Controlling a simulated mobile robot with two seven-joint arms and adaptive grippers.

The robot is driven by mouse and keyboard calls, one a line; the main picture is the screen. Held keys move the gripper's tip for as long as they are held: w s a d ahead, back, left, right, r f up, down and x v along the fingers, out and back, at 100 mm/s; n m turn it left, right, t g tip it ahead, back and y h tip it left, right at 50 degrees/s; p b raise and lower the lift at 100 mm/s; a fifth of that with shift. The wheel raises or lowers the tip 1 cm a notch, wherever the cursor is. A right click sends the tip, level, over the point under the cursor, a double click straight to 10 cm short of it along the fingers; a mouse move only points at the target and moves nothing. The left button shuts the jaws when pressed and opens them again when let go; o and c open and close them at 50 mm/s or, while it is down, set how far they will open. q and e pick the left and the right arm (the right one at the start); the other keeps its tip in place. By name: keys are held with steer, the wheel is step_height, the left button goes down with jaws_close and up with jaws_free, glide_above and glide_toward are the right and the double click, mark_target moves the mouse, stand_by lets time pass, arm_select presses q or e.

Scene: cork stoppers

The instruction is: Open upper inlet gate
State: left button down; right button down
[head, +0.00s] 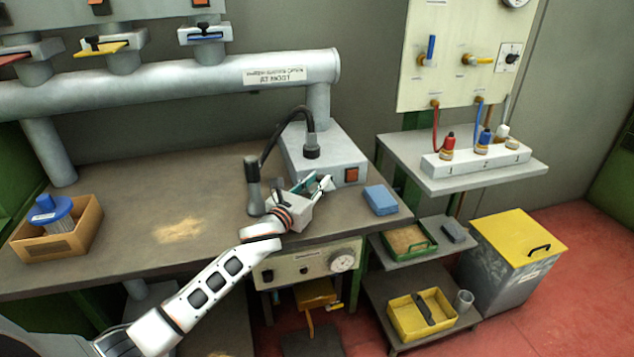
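Three slide gates with coloured plates sit on the stubs of a grey duct (150,88) at the upper left: a red gate (14,59), a yellow gate (110,47) and a blue gate (207,33). The picture does not show clearly which is the upper inlet gate. My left gripper (318,184) is above the bench's front right, before a grey box (325,150) with an orange switch, well away from the gates. A small teal shape shows at its fingers; I cannot tell whether it is held. My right gripper is out of view.
A dark upright handle (253,182) with a black hose stands close beside my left gripper. A blue block (380,200) lies to its right. A wooden box (57,230) with a blue-topped item is at left. The bench middle (150,190) is mostly clear.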

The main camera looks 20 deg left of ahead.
arm_select(q)
steer(key=s+d, duration=0.1)
steer(key=s+p, duration=0.1)
steer(key=s+d+p, duration=0.1)
steer(key=s, duration=0.1)
steer(key=shift+d+r, duration=0.2)
steer(key=shift+d, duration=0.1)
steer(key=shift+s+d+f, duration=0.1)
steer(key=shift+s+d, duration=0.2)
steer(key=shift+s, duration=0.1)
steer(key=c, duration=2.1)
jaws_free()
steer(key=s+a, duration=0.2)
steer(key=s, duration=0.9)
steer(key=shift+s+a, duration=0.15)
steer(key=shift+s, duration=0.25)
steer(key=shift+f, duration=0.15)
